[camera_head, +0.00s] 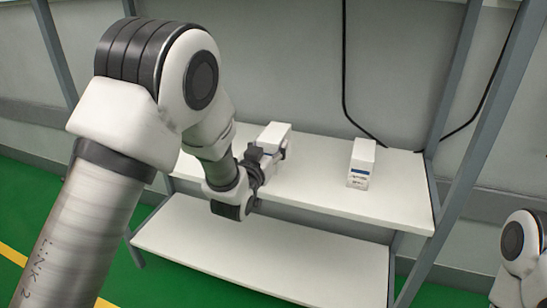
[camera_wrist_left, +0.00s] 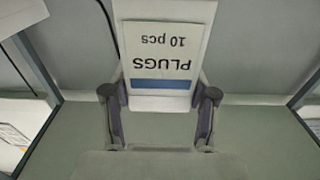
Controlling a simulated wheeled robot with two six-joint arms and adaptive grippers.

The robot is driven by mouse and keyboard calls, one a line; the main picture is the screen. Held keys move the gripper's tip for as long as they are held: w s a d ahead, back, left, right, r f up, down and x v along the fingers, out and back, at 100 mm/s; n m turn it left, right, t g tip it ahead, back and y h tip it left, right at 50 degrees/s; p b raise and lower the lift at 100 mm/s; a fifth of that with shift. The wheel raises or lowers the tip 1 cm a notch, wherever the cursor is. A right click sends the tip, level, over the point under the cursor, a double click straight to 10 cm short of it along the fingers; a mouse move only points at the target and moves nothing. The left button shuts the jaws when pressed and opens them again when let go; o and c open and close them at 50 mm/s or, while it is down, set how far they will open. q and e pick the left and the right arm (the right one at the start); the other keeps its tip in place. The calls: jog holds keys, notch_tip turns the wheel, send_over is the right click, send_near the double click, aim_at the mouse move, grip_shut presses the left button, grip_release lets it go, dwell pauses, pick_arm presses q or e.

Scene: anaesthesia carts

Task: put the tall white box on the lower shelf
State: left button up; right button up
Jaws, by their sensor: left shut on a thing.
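My left gripper (camera_head: 267,155) is shut on a white box (camera_head: 275,134) at the upper shelf, left of its middle, in the head view. In the left wrist view the gripper's two fingers (camera_wrist_left: 159,100) stand on either side of this white box (camera_wrist_left: 165,45). Its label reads "PLUGS 10 pcs" upside down, with a blue band. The gripper hides part of the box in the head view, and I cannot tell whether its base touches the shelf. The lower shelf (camera_head: 290,262) is white and bare where it shows. My right gripper is out of view.
Another white box (camera_head: 361,164) with a blue band stands upright on the right part of the upper shelf (camera_head: 320,180). Grey posts (camera_head: 470,150) frame the rack. A black cable (camera_head: 344,70) hangs on the wall behind.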

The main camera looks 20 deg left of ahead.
pick_arm(q)
jog(key=w, duration=0.3)
jog(key=shift+d+f, duration=0.25)
jog(key=shift+f, duration=0.05)
notch_tip(320, 180, down, 4)
jog(key=shift+r+b, duration=0.25)
jog(key=shift+b, duration=0.7)
jog(key=shift+r, duration=0.1)
jog(key=o, duration=1.3)
jog(key=shift+c, duration=0.2)
